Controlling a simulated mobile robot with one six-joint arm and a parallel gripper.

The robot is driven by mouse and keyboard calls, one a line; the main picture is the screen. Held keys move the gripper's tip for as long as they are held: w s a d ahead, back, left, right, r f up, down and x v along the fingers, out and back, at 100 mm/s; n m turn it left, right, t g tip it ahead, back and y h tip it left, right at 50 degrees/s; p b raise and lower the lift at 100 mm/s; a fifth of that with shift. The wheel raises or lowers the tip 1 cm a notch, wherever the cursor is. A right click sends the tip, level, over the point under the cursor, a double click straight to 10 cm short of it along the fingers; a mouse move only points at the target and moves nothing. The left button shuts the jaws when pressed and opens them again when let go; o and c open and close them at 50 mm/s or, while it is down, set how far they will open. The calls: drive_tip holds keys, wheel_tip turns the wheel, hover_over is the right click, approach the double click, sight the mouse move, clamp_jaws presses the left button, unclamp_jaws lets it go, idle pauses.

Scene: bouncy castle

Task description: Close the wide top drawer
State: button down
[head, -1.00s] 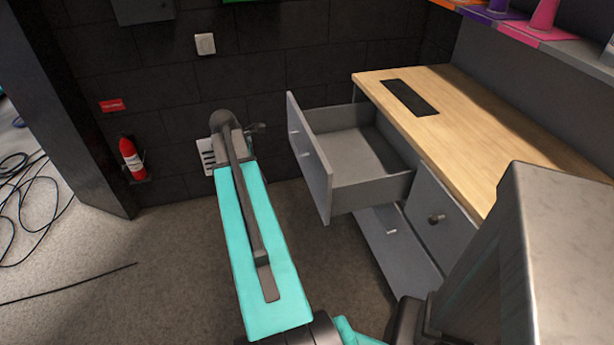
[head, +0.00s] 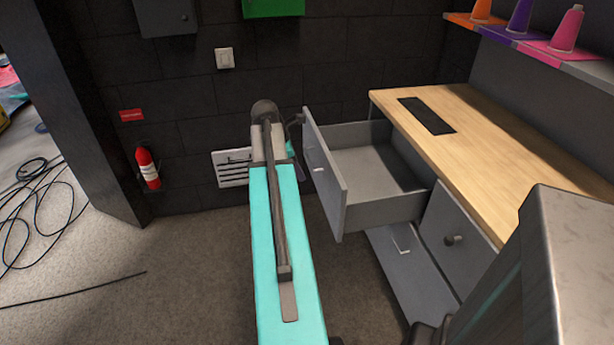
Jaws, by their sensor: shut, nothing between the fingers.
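The wide top drawer (head: 335,190) of the grey desk is pulled far out and looks empty inside. Its grey front panel, with a small light handle, faces left toward my arm. My gripper (head: 298,120) is small and partly hidden behind my teal arm. It is shut and empty, just left of the far end of the drawer front. I cannot tell whether it touches the panel.
The wooden desktop (head: 480,135) is above. A fire extinguisher (head: 148,168) hangs on the dark wall. The floor left of my arm is clear except for cables (head: 35,205).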

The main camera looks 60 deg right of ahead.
drive_tip(key=s+d+f, duration=0.4)
drive_tip(key=s+f, duration=0.1)
drive_tip(key=f, duration=0.3)
drive_tip(key=shift+s+d+f+p, duration=0.35)
drive_tip(key=shift+s, duration=0.05)
idle(0.3)
